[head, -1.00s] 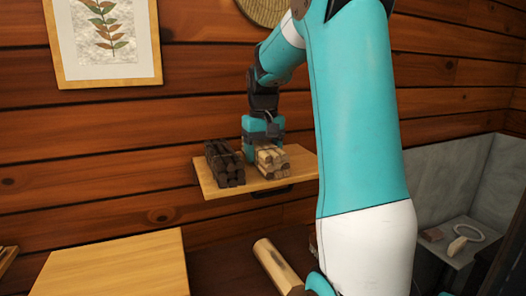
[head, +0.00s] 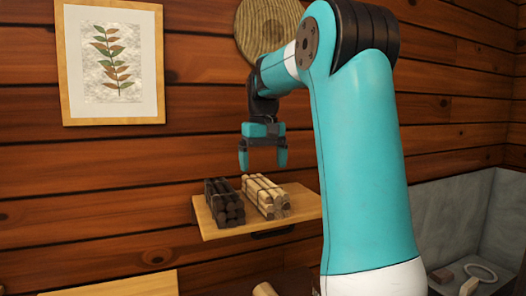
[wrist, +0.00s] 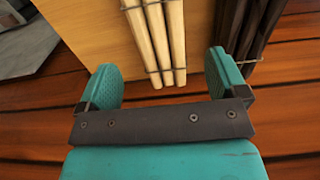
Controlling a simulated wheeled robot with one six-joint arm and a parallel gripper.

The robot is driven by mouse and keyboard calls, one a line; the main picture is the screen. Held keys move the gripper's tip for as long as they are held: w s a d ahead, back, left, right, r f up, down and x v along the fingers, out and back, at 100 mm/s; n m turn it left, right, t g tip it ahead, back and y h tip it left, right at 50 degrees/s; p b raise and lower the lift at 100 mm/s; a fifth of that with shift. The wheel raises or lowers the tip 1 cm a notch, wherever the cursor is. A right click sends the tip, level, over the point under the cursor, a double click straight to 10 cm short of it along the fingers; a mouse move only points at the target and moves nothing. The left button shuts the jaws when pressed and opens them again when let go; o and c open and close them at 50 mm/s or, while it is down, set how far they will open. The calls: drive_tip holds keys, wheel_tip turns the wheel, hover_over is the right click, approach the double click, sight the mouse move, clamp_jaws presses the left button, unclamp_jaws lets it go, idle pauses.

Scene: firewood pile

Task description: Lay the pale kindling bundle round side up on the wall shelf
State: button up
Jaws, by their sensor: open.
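The pale kindling bundle (head: 265,196) lies on the wall shelf (head: 295,220), to the right of a dark bundle. Its sticks are bound with wire, and it also shows in the wrist view (wrist: 165,40) at the top. Its upper side looks uneven, with separate sticks showing; I cannot tell which side is rounded. My gripper (head: 263,163) is open and empty above the bundle, apart from it. In the wrist view its two teal fingers (wrist: 160,78) stand wide apart.
A dark bundle (head: 224,203) lies on the shelf's left part, close beside the pale one. A framed leaf picture (head: 113,62) and a round woven piece (head: 266,32) hang on the plank wall. A grey bin (head: 450,225) stands at the right.

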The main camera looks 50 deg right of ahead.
sight(263, 183)
drive_tip(key=shift+r, duration=2.2)
